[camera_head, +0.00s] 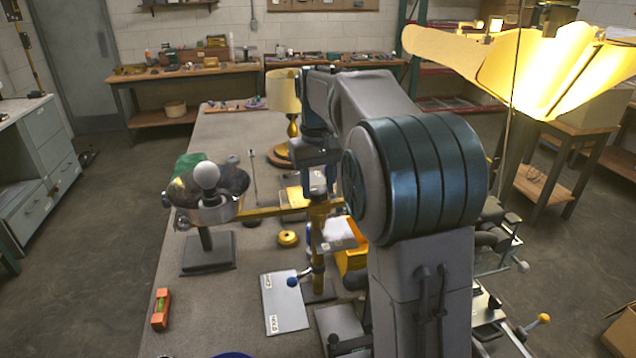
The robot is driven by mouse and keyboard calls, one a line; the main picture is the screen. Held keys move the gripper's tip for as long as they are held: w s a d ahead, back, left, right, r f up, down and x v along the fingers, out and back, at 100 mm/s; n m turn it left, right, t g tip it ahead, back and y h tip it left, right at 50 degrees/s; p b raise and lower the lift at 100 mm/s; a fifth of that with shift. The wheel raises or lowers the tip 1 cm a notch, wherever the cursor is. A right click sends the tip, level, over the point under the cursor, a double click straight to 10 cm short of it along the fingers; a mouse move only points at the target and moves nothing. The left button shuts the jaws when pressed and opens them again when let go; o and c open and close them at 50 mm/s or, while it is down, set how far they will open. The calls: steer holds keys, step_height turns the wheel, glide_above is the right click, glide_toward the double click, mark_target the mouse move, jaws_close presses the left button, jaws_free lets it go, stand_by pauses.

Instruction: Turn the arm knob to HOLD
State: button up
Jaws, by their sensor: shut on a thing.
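A yellow lamp arm (262,210) runs level from the lamp head, with its white bulb (206,176), to a yellow upright post (318,245). My gripper (317,193) points down at the top of this post, where the arm meets it. It is shut on the arm knob there; my fingers and wrist hide most of the knob, and its angle cannot be read. A white card (285,303) with two small labels lies on the bench beside the post; the labels are too small to read surely. A blue ball-ended lever (293,282) sticks out low on the post.
A dark square stand (208,252) is below the lamp head. An orange level (161,309) lies at the bench's left edge. A yellow ring (288,238) and a yellow bin (352,260) are near the post. A table lamp (284,95) stands farther back.

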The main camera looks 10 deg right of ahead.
mark_target(319, 189)
steer(key=m+p, duration=0.1)
steer(key=m, duration=0.3)
steer(key=shift+r+m+p, duration=0.15)
steer(key=shift+m+p, duration=0.15)
steer(key=shift+p, duration=0.1)
steer(key=m+p, duration=0.1)
steer(key=m, duration=0.4)
steer(key=m+p, duration=0.1)
steer(key=m, duration=0.4)
steer(key=m+p, duration=0.1)
steer(key=m, duration=0.3)
steer(key=shift+m, duration=0.4)
steer(key=o, duration=1)
step_height(319, 189, up, 14)
steer(key=shift+f, duration=0.2)
